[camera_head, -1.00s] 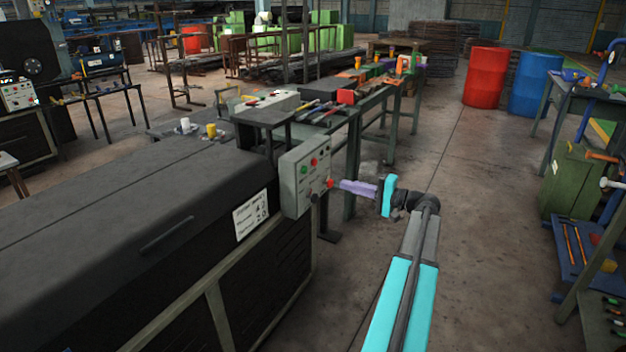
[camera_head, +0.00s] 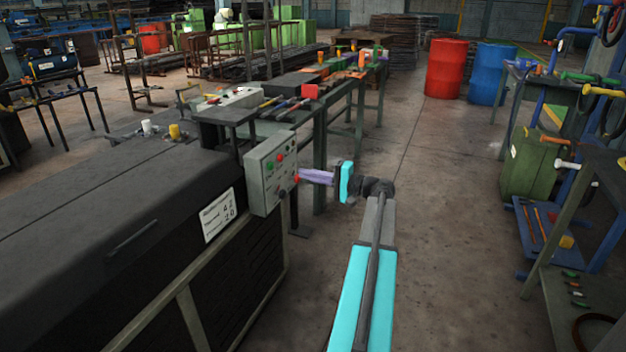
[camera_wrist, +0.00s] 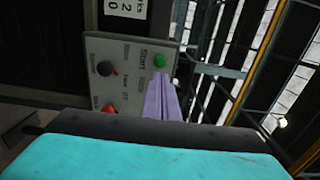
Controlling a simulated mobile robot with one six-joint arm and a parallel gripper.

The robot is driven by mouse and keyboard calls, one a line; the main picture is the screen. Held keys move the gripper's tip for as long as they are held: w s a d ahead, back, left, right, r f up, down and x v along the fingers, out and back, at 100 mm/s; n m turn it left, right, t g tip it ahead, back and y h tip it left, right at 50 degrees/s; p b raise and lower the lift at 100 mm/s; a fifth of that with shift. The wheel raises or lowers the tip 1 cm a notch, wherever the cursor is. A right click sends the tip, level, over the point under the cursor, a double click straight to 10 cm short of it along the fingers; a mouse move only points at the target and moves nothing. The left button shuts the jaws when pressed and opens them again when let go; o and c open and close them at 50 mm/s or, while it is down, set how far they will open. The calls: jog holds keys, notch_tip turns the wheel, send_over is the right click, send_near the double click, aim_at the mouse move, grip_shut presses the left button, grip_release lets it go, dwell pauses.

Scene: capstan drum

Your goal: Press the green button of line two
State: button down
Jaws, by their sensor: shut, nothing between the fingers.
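A grey control box (camera_head: 262,190) is fixed at the end of a long dark machine. In the wrist view its panel (camera_wrist: 128,88) carries a green button (camera_wrist: 159,61) beside the word Start, a black knob (camera_wrist: 105,68) and a red button (camera_wrist: 109,108). My gripper (camera_head: 302,175) has purple fingers, shut and empty, at the box's right side. In the wrist view the fingertips (camera_wrist: 160,83) lie just below the green button; I cannot tell whether they touch the panel. No line number is readable.
A white placard (camera_head: 218,215) with numbers is on the machine's side. A workbench with tools (camera_head: 290,105) stands behind the box. Red (camera_head: 446,68) and blue (camera_head: 492,73) barrels stand farther back. Racks fill the right. The floor between (camera_head: 420,180) is clear.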

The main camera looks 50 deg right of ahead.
aim_at(272, 167)
jog(key=x, duration=0.9)
jog(key=shift+w+b, duration=0.35)
jog(key=shift+w, duration=0.05)
